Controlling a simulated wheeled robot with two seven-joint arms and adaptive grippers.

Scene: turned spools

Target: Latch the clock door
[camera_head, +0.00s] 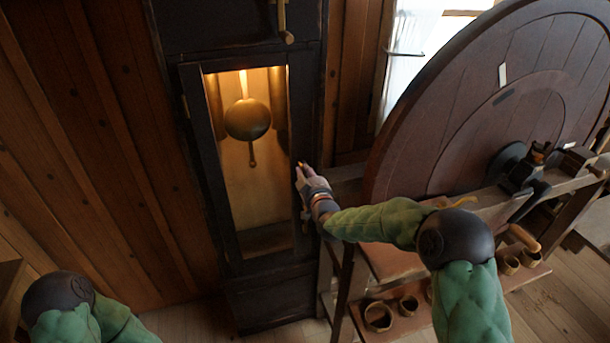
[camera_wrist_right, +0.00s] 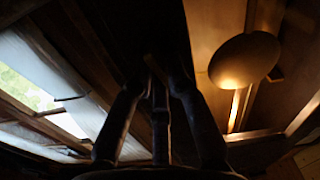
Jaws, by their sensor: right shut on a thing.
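The clock door (camera_head: 303,110) is a dark frame around a lit opening in the tall dark clock case. It looks closed against the case in the head view. A small brass-coloured latch (camera_head: 302,165) sits on its right side, mostly hidden by my fingers. My right gripper (camera_head: 302,172) is shut on this latch. In the right wrist view, the fingers of my right gripper (camera_wrist_right: 155,80) close in at a dim spot on the dark frame; the latch's angle is too dark to tell. My left gripper is out of view; only part of that arm shows at bottom left.
A brass pendulum (camera_head: 248,119) hangs behind the door. A brass handle (camera_head: 285,22) is on the case above. A large wooden wheel (camera_head: 480,100) and a wooden bench (camera_head: 490,208) crowd the right side. Brown pots (camera_head: 378,316) stand on its lower shelf. Plank wall lies left.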

